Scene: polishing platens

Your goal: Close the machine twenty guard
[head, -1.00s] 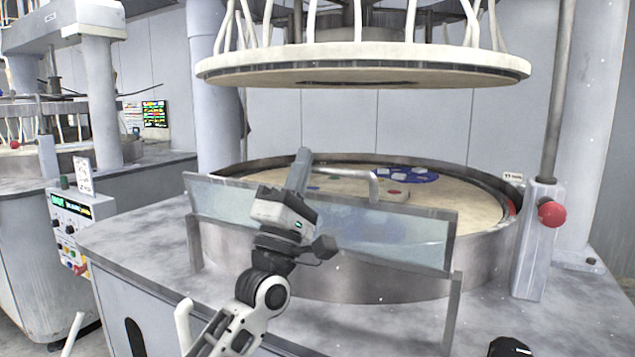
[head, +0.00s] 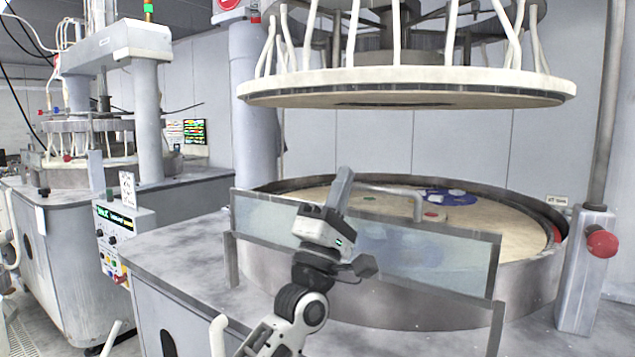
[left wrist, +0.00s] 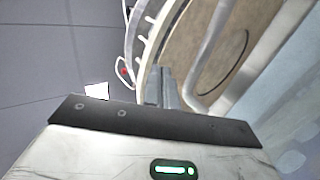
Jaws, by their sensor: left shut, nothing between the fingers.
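The machine guard (head: 460,262) is a clear, bluish panel on two posts in front of the round platen (head: 480,212). It stands roughly upright in the head view. A grey bar handle (head: 385,190) is at its top edge; a pale bar, probably this handle, shows in the left wrist view (left wrist: 207,55). My left gripper (head: 343,175) is in front of the panel, with its fingers reaching above the top edge beside the handle's left end. The fingers (left wrist: 161,85) are shut and empty; I cannot tell whether they touch the handle. My right gripper is out of view.
A white upper plate (head: 400,90) hangs above the platen. A post with a red knob (head: 602,242) stands at the right. A control panel (head: 125,238) and another machine (head: 70,215) are at the left. The grey worktop (head: 185,255) left of the guard is clear.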

